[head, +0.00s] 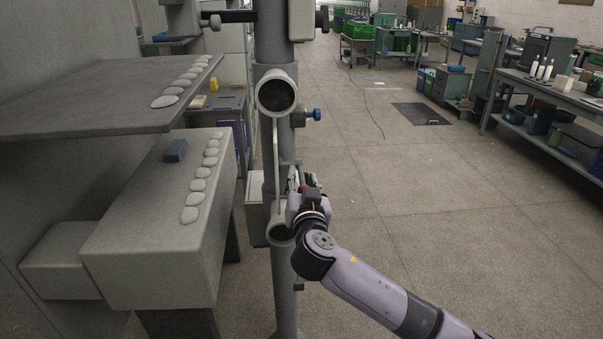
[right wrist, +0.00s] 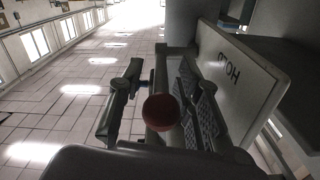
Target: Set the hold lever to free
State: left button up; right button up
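The hold lever shows in the right wrist view as a round red knob (right wrist: 161,112) on a grey stem. A pale plate (right wrist: 245,85) with partly readable upside-down lettering, apparently "HOLD", stands beside it at the right. My right gripper (right wrist: 160,100) is open, with one finger on each side of the knob and gaps visible between. In the head view my right gripper (head: 303,190) is at the grey machine column, and its wrist hides most of the lever. My left gripper is in neither view.
The grey column (head: 285,313) carries a round-ended tube (head: 276,93) and a blue knob (head: 316,114). A grey machine bench (head: 150,250) with several pale discs stands left of it. The floor (head: 430,200) to the right is open, with workbenches farther back.

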jog(key=shift+w, duration=1.1)
jog(key=shift+c, duration=0.2)
grip_shut()
